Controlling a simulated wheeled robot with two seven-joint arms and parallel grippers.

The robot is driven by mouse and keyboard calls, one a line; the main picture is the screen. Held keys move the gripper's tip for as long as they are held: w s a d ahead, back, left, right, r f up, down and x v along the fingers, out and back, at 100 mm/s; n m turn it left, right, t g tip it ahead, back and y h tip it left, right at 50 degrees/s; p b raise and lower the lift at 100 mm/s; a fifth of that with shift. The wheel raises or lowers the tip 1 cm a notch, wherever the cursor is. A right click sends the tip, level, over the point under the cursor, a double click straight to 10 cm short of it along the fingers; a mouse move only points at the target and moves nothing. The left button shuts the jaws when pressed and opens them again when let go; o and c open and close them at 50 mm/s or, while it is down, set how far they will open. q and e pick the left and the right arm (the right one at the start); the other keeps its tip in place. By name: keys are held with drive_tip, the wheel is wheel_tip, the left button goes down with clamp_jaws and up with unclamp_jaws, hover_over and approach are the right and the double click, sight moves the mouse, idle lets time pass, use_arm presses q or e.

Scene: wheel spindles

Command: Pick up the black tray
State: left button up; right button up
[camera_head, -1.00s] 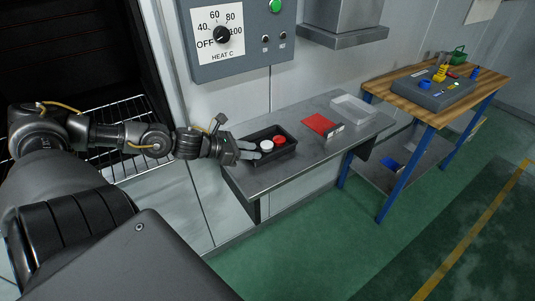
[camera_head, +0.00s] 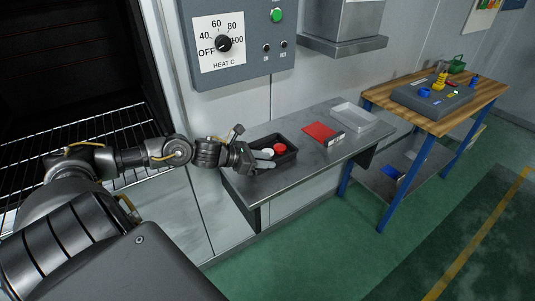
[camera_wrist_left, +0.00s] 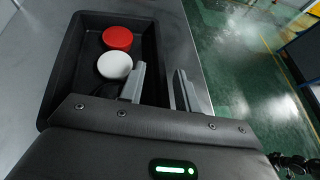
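The black tray (camera_head: 291,146) sits on the near-left end of the grey metal table. It holds a red round piece (camera_head: 280,149) and a white round piece (camera_head: 267,153); both also show in the wrist view, red (camera_wrist_left: 117,38) and white (camera_wrist_left: 114,65). My left gripper (camera_head: 262,161) is at the tray's near side. In the wrist view its fingers (camera_wrist_left: 160,72) are apart, one inside the black tray (camera_wrist_left: 70,55) and one outside, with the side wall between them. Contact with the wall is not clear. My right gripper is not seen.
A red flat item (camera_head: 322,133) and a clear-grey bin (camera_head: 354,117) stand farther along the metal table (camera_head: 300,175). A wooden workbench (camera_head: 462,112) with parts is at the right. An open oven with wire racks (camera_head: 110,130) is at the left. Green floor is free in front.

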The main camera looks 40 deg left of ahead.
use_arm(q)
drive_tip(key=shift+x, duration=0.8)
drive_tip(key=shift+s, duration=0.1)
clamp_jaws()
drive_tip(key=shift+r+b, duration=0.45)
drive_tip(key=shift+r, duration=0.35)
drive_tip(key=s+d+r+p, duration=0.5)
drive_tip(key=s+d+r, duration=0.2)
drive_tip(key=s+r, duration=0.4)
drive_tip(key=shift+s+d+r, duration=0.15)
drive_tip(key=shift+s+r, duration=0.1)
drive_tip(key=shift+s, duration=0.15)
